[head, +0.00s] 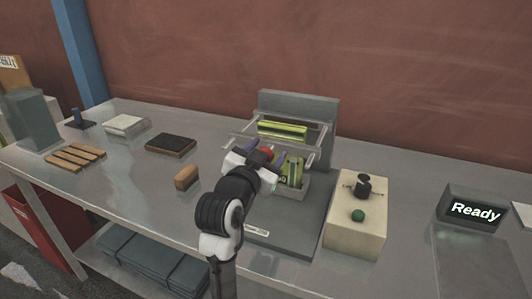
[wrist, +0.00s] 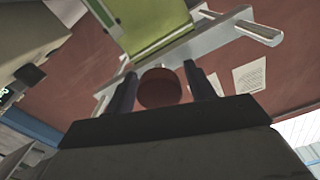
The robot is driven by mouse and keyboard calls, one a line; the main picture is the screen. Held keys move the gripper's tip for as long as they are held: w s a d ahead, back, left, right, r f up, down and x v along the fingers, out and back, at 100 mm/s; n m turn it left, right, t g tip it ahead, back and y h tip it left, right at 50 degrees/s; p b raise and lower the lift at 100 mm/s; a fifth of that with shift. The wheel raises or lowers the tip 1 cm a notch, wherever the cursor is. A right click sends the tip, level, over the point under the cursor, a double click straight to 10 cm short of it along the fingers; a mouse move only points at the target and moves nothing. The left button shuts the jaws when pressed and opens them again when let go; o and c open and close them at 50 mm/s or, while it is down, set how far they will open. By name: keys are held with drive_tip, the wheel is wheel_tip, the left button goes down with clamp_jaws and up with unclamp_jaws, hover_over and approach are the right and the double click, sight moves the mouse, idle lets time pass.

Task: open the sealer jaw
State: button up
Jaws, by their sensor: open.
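The sealer (head: 328,108) is a grey machine with an upright back plate, at the middle of the bench. Its jaw (head: 312,127) is a pale metal frame with a yellow-green bar. In the wrist view the jaw's pale bar (wrist: 186,46) crosses above my fingers. A round dark red knob (wrist: 159,88) shows between the fingers; a little of its red (head: 266,152) also shows in the head view. My gripper (head: 267,157) is open, with one dark finger on either side of the knob in the wrist view (wrist: 163,88). I cannot tell whether the fingers touch it.
A grey tray (head: 292,191) with green packets stands below the jaw, close to my gripper. A cream control box (head: 352,236) with black and green knobs is to the right, then a "Ready" display (head: 474,210). A wooden block (head: 187,177) lies left of my gripper.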

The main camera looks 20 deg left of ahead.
drive_tip(key=shift+s, duration=0.1)
drive_tip(key=shift+s+a+f+b, duration=0.1)
drive_tip(key=shift+s+b, duration=2.25)
drive_tip(key=shift+s, duration=1.05)
drive_tip(key=shift+s+a+b, duration=0.1)
drive_tip(key=shift+s+b, duration=2.25)
drive_tip(key=shift+s, duration=1)
